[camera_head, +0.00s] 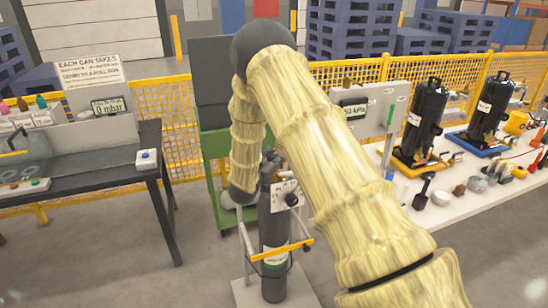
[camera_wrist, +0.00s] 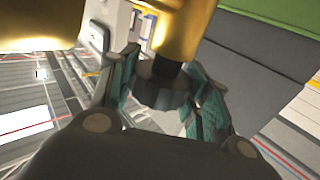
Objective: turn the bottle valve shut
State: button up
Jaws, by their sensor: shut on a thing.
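The dark gas bottle (camera_head: 274,230) stands upright in a frame with an orange bar in the head view. Its top is partly hidden by my arm. In the wrist view my gripper (camera_wrist: 161,82) has its teal-padded fingers on both sides of a dark round valve knob (camera_wrist: 158,92). The fingers are shut on the knob. The knob sits on a short dark stem below a gold-coloured valve body (camera_wrist: 190,28). In the head view the gripper and valve are too hidden behind my arm to make out the grip.
A dark table (camera_head: 85,172) with a gauge reading 0 mbar stands at the left. A white bench (camera_head: 455,215) with black compressors and small parts is at the right. A green cart (camera_head: 215,145) stands behind the bottle, in front of the yellow mesh fence (camera_head: 165,105).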

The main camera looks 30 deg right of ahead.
jog(key=shift+f, duration=0.15)
jog(key=m+g+h+b, duration=0.1)
jog(key=m+g+b, duration=0.1)
jog(key=g, duration=0.1)
jog(key=m+g+h+b, duration=0.1)
jog(key=m+g+b, duration=0.1)
jog(key=shift+f+g, duration=0.15)
jog(key=shift+g, duration=0.25)
jog(key=m+g+b, duration=0.2)
jog(key=g, duration=0.2)
jog(key=m+g+b, duration=0.3)
jog(key=g, duration=0.1)
jog(key=m+g+y, duration=0.1)
jog(key=g, duration=0.1)
jog(key=m+g+b, duration=0.1)
jog(key=m+g, duration=0.1)
jog(key=shift+r+y, duration=0.2)
jog(key=shift+y, duration=0.2)
jog(key=shift+a+m+g+y+b, duration=0.1)
jog(key=shift+m+g+y+b, duration=0.35)
jog(key=shift+m+g, duration=0.4)
jog(key=shift+r+m+g+y+b, duration=0.15)
jog(key=shift+m+g+y+b, duration=0.15)
jog(key=shift+m+g+y, duration=1.4)
jog(key=o, duration=1)
jog(key=shift+n+g, duration=0.25)
jog(key=shift+o, duration=0.2)
